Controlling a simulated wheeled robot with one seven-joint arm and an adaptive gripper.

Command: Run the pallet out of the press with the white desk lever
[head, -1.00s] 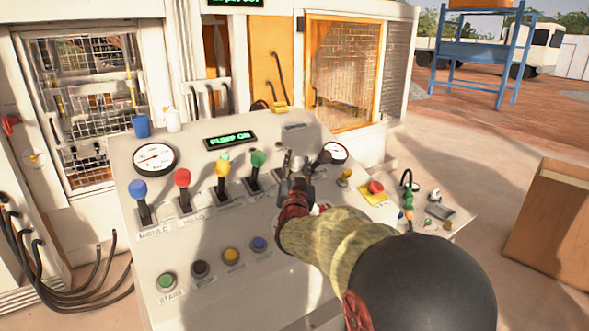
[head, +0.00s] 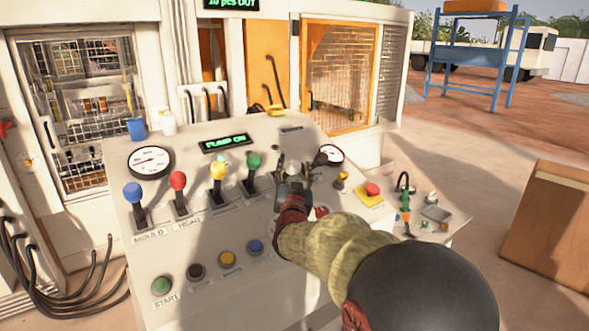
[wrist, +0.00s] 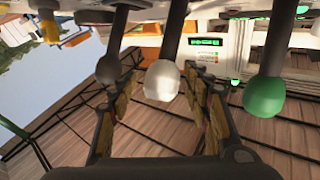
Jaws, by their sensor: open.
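The white desk lever's round knob (head: 292,169) shows at the end of my gripper (head: 293,180) in the head view, right of the green lever. In the wrist view the white knob (wrist: 162,80) hangs between the two fingers of my open gripper (wrist: 160,100), with a gap on each side. The green knob (wrist: 264,97) is just right of the fingers there, and a dark knob (wrist: 110,68) is close by the left finger. My gripper and forearm hide the white lever's base in the head view. The press (head: 85,110) stands behind the desk; no pallet can be made out.
Blue (head: 133,192), red (head: 178,181), yellow (head: 218,171) and green (head: 254,161) levers stand in a row left of my gripper. Push buttons line the desk's lower part. A red stop button (head: 371,190) is at right. The desk display (head: 224,141) reads PUMP ON.

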